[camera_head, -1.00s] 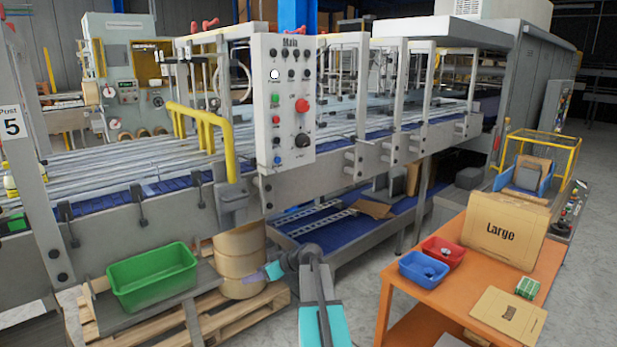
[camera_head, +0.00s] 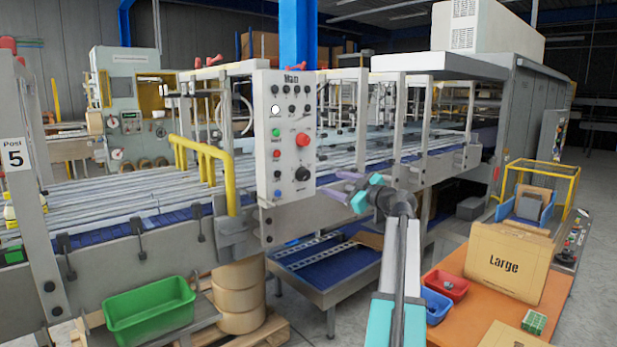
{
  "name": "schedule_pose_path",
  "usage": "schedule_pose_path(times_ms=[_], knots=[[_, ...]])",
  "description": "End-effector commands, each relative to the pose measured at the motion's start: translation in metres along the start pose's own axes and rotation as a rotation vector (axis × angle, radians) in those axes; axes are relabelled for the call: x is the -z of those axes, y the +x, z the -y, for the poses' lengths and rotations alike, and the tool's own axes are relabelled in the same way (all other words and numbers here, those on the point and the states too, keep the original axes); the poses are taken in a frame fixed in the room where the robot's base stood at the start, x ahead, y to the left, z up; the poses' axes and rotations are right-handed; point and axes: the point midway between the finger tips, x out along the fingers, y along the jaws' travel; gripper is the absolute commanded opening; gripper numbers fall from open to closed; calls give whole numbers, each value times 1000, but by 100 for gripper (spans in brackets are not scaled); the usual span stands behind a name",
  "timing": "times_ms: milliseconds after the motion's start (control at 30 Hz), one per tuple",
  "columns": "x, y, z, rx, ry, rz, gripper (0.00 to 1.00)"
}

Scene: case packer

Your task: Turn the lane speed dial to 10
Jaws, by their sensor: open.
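The control panel (camera_head: 285,135) marked "Main" stands upright on the front of the machine, left of centre. It carries several small knobs, a red mushroom button (camera_head: 302,139), coloured push buttons and a larger black dial (camera_head: 302,174) low on its right side. The dial's label and scale are too small to read. My gripper (camera_head: 335,184) is open and empty. It is right of the black dial in the picture, its purple and teal fingers pointing left towards the panel. A gap shows between fingers and dial; the depth between them is hard to judge.
A yellow rail (camera_head: 228,170) stands left of the panel. A green bin (camera_head: 150,310) is at lower left. Blue conveyors run behind my arm.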

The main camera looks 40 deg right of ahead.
Motion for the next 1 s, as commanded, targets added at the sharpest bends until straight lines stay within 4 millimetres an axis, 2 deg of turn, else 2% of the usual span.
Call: schedule_pose_path(times_ms=[367, 533, 767, 1000], knots=[[0, 0, -1, -1, -1, 0, 55], [1, 8, -2, -1, 0, 0, 55], [1, 32, -2, 1, 1, 0, 55], [2, 66, -3, 0, 1, 0, 55]])
